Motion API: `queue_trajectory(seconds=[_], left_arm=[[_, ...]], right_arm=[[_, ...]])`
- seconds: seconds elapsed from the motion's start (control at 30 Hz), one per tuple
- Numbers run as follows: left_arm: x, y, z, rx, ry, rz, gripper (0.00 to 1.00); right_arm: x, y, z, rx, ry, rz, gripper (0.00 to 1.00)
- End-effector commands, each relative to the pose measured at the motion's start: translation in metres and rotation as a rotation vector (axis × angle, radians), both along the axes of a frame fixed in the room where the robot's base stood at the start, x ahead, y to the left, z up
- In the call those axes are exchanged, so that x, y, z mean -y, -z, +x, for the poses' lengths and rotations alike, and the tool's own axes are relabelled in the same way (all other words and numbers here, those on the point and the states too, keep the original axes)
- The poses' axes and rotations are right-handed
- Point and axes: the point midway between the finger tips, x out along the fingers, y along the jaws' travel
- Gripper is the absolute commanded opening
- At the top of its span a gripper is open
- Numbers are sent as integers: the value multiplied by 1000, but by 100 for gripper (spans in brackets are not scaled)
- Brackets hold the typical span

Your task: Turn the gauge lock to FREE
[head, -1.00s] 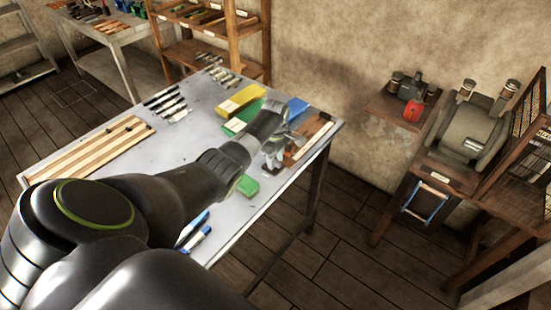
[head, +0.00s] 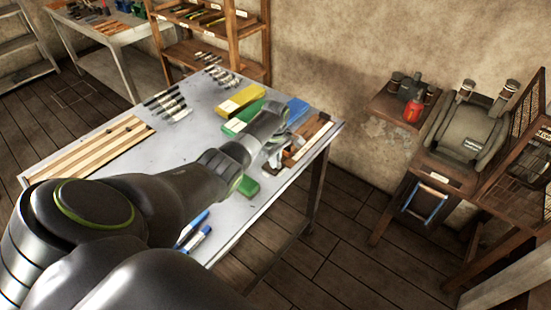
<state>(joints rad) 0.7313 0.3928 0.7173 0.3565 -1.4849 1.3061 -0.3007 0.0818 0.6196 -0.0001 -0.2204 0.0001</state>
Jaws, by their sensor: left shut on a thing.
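My left gripper (head: 277,157) is at the right end of the grey metal table, over a brown wooden fixture (head: 313,138) with a pale edge. Its jaws are shut on a small part at the near left side of this fixture, seemingly the gauge lock. The lock itself is hidden by my gripper and wrist, so its setting and any FREE mark cannot be read. My right gripper is not in view.
Beside my wrist lie a green block (head: 248,187), a yellow box (head: 241,100) and a blue box (head: 297,115). Blue pens (head: 193,232) lie at the near edge. A slatted wooden board (head: 90,151) fills the table's left. A grey machine (head: 463,130) stands at right.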

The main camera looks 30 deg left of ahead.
Motion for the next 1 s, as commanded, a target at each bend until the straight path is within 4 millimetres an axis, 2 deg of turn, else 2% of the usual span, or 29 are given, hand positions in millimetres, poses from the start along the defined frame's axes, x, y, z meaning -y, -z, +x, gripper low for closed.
queue_trajectory(seconds=[0.27, 1.0], left_arm=[[-1, -2, -1, 0, 181, 1, 0], [-4, -1, -5, 1, 881, 2, 0]], right_arm=[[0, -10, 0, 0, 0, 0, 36], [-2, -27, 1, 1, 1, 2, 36]])
